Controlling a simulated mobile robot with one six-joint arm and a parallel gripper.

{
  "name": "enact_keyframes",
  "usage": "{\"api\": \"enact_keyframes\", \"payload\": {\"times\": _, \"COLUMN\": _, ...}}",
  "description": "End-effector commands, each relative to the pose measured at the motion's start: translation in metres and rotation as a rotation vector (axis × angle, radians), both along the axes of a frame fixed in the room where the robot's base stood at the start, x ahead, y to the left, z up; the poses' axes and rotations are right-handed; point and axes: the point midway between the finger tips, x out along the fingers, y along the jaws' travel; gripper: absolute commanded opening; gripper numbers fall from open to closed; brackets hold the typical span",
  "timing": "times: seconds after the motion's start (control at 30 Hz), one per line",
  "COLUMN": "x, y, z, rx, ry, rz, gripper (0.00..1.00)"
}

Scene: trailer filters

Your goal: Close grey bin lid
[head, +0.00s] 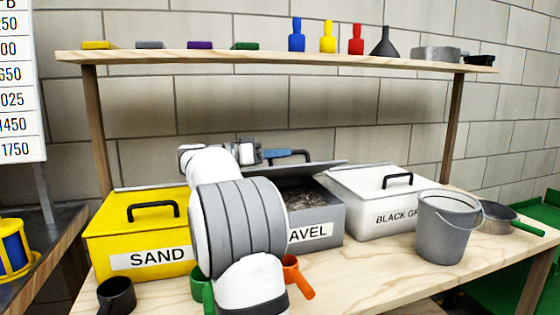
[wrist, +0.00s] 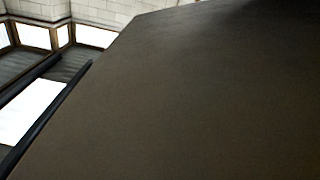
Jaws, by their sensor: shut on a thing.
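The grey bin (head: 333,215) stands mid-table, its label partly hidden by my arm and reading "AVEL". Its grey lid (head: 318,167) is raised and tilted up at the back, with dark gravel (head: 298,191) showing in the opening below. My gripper (head: 277,153) is at the black lid handle (head: 300,153) behind the opening, its blue fingers shut on the handle. In the wrist view a dark flat surface (wrist: 190,95), likely the lid, fills most of the picture, and no fingers show there.
The yellow SAND bin (head: 140,232) is to the left and the white bin (head: 378,200) to the right, both lidded. A grey bucket (head: 448,235), a pan (head: 503,220) and scoops (head: 117,294) stand around. A loaded shelf (head: 270,58) runs above.

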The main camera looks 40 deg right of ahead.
Motion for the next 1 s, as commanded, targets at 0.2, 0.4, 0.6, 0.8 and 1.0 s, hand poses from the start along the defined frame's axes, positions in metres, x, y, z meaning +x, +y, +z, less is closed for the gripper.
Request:
{"api": "enact_keyframes", "payload": {"times": 0.2, "x": -0.0088, "y": -0.0002, "z": -0.0091, "rx": -0.002, "ry": 0.0, "rz": -0.008, "gripper": 0.0}}
{"api": "enact_keyframes", "payload": {"times": 0.4, "x": -0.0112, "y": 0.0, "z": -0.0095, "rx": -0.001, "ry": 0.0, "rz": -0.009, "gripper": 0.0}}
{"api": "enact_keyframes", "payload": {"times": 0.6, "x": -0.0116, "y": -0.0002, "z": -0.0087, "rx": -0.003, "ry": 0.001, "rz": -0.011, "gripper": 0.0}}
{"api": "enact_keyframes", "payload": {"times": 0.8, "x": -0.0119, "y": -0.0005, "z": -0.0085, "rx": -0.003, "ry": 0.0, "rz": -0.011, "gripper": 0.14}}
{"api": "enact_keyframes", "payload": {"times": 1.0, "x": -0.0108, "y": -0.0001, "z": -0.0094, "rx": -0.002, "ry": 0.001, "rz": -0.009, "gripper": 0.3}}
